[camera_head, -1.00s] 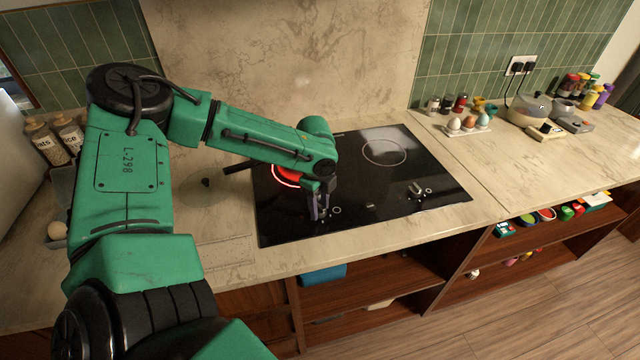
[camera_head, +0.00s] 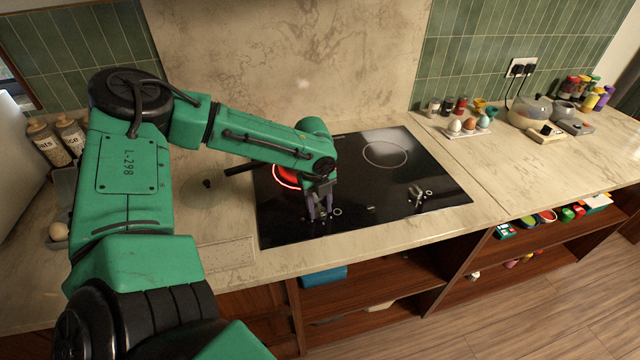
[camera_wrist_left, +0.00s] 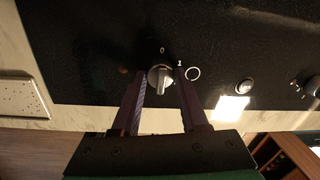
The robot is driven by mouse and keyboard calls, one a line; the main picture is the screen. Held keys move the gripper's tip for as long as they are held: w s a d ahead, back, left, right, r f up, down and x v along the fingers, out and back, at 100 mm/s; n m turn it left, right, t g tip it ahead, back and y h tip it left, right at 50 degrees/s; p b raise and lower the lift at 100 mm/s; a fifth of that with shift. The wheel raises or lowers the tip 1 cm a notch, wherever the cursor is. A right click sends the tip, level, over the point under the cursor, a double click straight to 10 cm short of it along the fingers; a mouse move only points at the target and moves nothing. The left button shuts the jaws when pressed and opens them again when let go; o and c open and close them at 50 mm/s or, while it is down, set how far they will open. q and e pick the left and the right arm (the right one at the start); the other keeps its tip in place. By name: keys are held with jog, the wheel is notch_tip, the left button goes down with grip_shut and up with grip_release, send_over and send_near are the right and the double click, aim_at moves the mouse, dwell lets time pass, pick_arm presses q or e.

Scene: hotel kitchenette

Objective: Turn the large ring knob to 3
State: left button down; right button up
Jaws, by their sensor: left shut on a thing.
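The black cooktop (camera_head: 420,160) is set in the counter, with a ring glowing red (camera_head: 286,178) at its left, partly behind my arm. My left gripper (camera_head: 320,212) points down at the front left of the cooktop. In the left wrist view its fingers (camera_wrist_left: 160,76) stand on both sides of a silver-grey knob (camera_wrist_left: 160,79), shut on it. A white circle mark (camera_wrist_left: 193,73) is printed beside the knob, and "0" and "1" show around it. Other numbers are hidden or unreadable. I cannot read the knob's exact setting. My right gripper is not in view.
A second knob (camera_head: 416,194) sits farther right on the cooktop, and a round button (camera_wrist_left: 244,86) lies between the two. A dark handle (camera_head: 238,168) sticks out left of the glowing ring. An egg holder (camera_head: 468,130) and jars stand on the right counter.

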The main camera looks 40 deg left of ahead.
aim_at(316, 212)
pick_arm(q)
jog(key=shift+w+a+r, duration=0.1)
jog(key=shift+w+r, duration=0.1)
jog(key=shift+w, duration=0.05)
jog(key=c, duration=0.8)
grip_release()
jog(key=shift+o, duration=0.5)
jog(key=shift+s+f, duration=0.1)
jog(key=shift+s, duration=0.05)
notch_tip(316, 212, up, 15)
jog(key=s, duration=0.1)
jog(key=shift+a+f+b, duration=0.15)
jog(key=shift+f+b, duration=0.05)
jog(key=shift+b, duration=0.15)
jog(key=shift+r, duration=0.1)
